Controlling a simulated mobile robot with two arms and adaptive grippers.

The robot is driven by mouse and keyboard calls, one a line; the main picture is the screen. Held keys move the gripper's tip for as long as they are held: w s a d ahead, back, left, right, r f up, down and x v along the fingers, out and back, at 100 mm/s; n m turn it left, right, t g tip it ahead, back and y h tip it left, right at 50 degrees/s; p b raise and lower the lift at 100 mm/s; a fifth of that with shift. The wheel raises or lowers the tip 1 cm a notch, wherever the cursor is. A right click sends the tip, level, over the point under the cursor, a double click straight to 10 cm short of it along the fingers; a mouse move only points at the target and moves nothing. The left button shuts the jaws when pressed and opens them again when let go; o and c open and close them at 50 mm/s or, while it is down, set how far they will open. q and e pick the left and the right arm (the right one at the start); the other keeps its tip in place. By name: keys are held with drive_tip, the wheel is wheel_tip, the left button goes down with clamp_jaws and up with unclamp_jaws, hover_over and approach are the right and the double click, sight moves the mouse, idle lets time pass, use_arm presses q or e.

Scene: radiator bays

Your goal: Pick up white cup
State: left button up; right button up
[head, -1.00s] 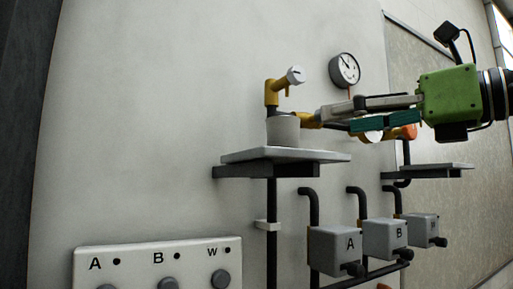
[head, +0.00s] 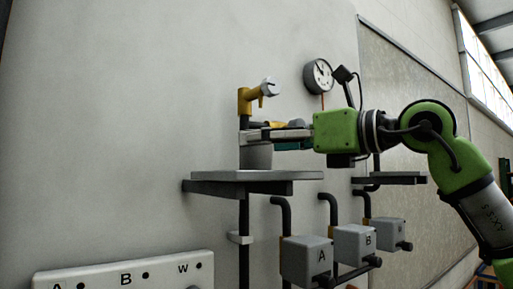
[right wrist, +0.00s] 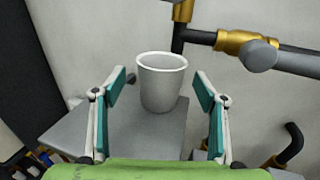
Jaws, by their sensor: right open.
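The white cup (right wrist: 160,84) stands upright on the grey shelf (right wrist: 120,135) in the right wrist view. It also shows in the head view (head: 257,157), on the left wall shelf (head: 250,177) below a yellow tap, its upper part hidden by my gripper. My right gripper (right wrist: 160,84) is open, with one teal-padded finger on each side of the cup and a gap on both sides. In the head view my right gripper (head: 262,138) reaches in from the right at the height of the cup's top. My left gripper is not in view.
The yellow tap (head: 245,101) and its dark pipe stand close behind the cup. A gauge (head: 318,76) hangs on the wall. Grey boxes A (head: 306,261) and B (head: 354,245) sit below. A lettered panel (head: 125,277) is at lower left.

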drive_tip(key=p+x, duration=0.1)
drive_tip(key=x, duration=0.2)
drive_tip(key=shift+w+a+p, duration=0.15)
drive_tip(key=shift+w+p, duration=0.15)
drive_tip(key=shift+a+f, duration=0.1)
drive_tip(key=shift+s, duration=0.1)
drive_tip(key=c, duration=1.1)
drive_tip(key=shift+c, duration=0.7)
